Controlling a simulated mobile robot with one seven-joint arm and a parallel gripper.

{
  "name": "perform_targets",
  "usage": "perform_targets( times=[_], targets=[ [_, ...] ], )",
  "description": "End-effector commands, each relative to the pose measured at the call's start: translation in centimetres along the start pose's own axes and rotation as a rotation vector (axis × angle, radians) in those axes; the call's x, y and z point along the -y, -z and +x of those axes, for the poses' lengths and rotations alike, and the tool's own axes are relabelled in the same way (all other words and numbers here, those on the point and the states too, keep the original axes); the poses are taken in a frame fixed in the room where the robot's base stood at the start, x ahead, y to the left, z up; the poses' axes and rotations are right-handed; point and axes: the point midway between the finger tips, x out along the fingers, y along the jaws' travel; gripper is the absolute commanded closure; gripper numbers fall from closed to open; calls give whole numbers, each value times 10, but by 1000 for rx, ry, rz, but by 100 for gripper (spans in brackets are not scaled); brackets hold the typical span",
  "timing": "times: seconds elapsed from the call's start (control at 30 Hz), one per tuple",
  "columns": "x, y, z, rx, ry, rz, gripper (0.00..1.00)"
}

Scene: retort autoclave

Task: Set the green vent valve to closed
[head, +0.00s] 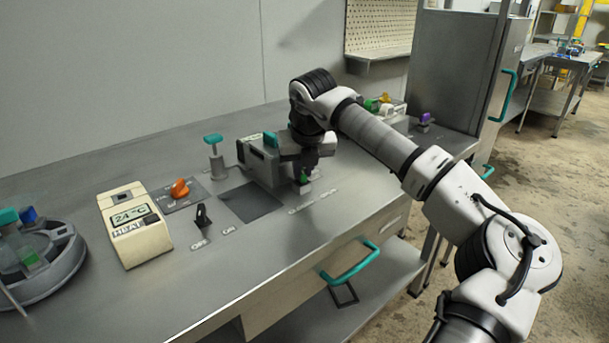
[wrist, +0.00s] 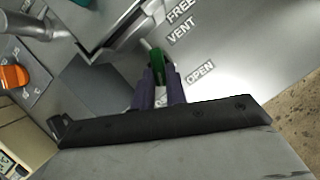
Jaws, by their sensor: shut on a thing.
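The green vent valve (wrist: 156,60) is a small green handle standing on the bench top; it also shows in the head view (head: 305,175), mostly hidden by my gripper. My gripper (wrist: 160,78) points down at the bench, its two dark fingers shut on the green handle. In the head view my gripper (head: 304,182) is beside the right end of a grey metal box. In the wrist view the VENT label (wrist: 181,40) and the OPEN label (wrist: 200,74) lie right of the handle. Another label behind the fingers is mostly covered. I cannot tell the handle's exact setting.
The grey box (head: 258,163) with a teal part stands close left of my gripper. An orange knob (head: 180,189), a black switch (head: 202,216) and a cream temperature display (head: 133,222) are farther left. The bench front is clear; a teal drawer handle (head: 350,264) sticks out below.

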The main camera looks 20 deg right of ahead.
Motion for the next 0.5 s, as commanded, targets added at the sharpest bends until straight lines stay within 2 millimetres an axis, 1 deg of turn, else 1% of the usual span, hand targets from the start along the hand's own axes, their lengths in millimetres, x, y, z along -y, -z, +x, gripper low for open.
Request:
perform_targets(
  times=[0.03,0.23,0.5],
  targets=[
    [0,2,2,-3,13,23,100],
    [-2,1,1,-3,41,95,100],
    [-2,1,0,-4,55,132,100]
  ],
)
